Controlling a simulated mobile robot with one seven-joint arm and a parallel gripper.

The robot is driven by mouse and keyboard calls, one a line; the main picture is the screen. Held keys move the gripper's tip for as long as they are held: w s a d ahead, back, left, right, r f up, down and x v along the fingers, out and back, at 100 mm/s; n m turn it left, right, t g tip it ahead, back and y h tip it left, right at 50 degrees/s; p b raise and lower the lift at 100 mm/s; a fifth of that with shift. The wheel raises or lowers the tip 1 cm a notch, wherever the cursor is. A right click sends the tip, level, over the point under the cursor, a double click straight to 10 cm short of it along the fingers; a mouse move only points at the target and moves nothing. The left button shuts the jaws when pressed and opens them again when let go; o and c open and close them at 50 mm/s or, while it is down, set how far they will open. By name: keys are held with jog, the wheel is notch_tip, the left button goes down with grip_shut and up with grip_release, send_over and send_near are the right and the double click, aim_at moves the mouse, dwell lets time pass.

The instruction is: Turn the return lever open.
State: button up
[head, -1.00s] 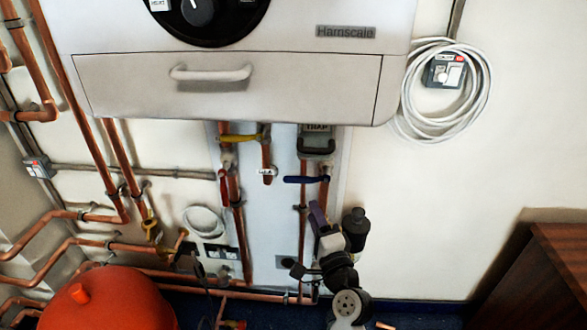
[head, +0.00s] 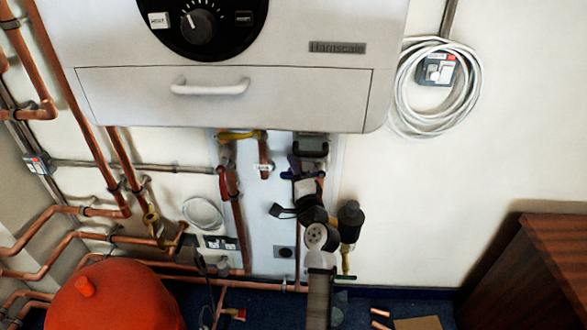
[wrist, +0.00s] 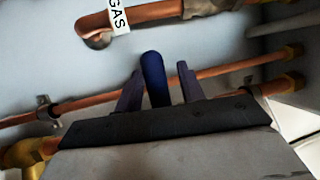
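The blue lever (head: 287,176) is on the pipework under the white boiler, right of the GAS label (head: 263,168). In the head view only its left end shows clearly; my gripper (head: 305,168) hides the rest. In the wrist view the rounded blue lever (wrist: 154,80) stands between the two purple fingers of my gripper (wrist: 160,85). The fingers are apart, one on each side of it. The lever looks closer to the left finger, with a gap to the right one. I cannot tell whether the left finger touches it.
A yellow lever (head: 238,135) and a red lever (head: 222,183) are to the left. The boiler's lower panel (head: 225,100) overhangs above. Copper pipes run close behind my gripper. An orange vessel (head: 110,300) stands at lower left and a wooden cabinet (head: 530,270) at lower right.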

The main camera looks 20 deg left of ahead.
grip_shut()
jog(key=shift+f, duration=0.1)
dwell(0.4)
jog(key=w+d+f+n+g+h, duration=0.2)
jog(key=d+f+n+g+h, duration=0.2)
jog(key=n, duration=1.1)
jog(key=shift+d+f+h, duration=1.2)
jog(key=shift+d+f, duration=0.15)
jog(key=shift+f, duration=0.45)
